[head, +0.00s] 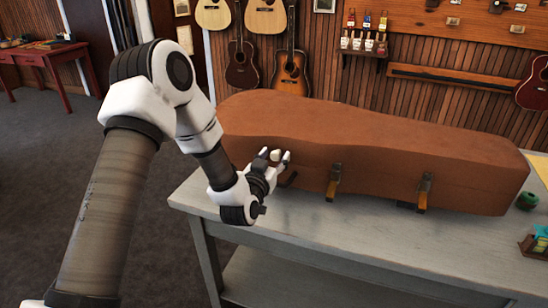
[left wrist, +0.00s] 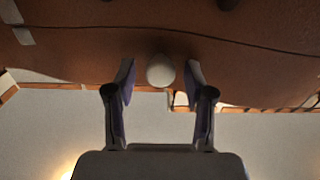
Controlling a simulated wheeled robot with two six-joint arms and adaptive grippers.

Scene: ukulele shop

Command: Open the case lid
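The brown case (head: 380,150) lies closed on a grey table (head: 300,245), its lid (head: 330,120) down. Brass-coloured latches (head: 334,182) (head: 424,190) sit along its front side; I cannot tell whether they are fastened. My left gripper (head: 275,158) is at the front left of the case, open. In the left wrist view, a pale round knob (left wrist: 160,70) lies between the parted fingers (left wrist: 160,82), with a gap on each side. The case's brown side (left wrist: 90,55) and its dark seam fill the top of that view. My right gripper is not in view.
A green roll (head: 527,201) and a small tray (head: 536,246) are on the table's right end. Guitars (head: 291,70) hang on the wood-panelled wall behind. A red table (head: 45,58) stands far left. The tabletop in front of the case is clear.

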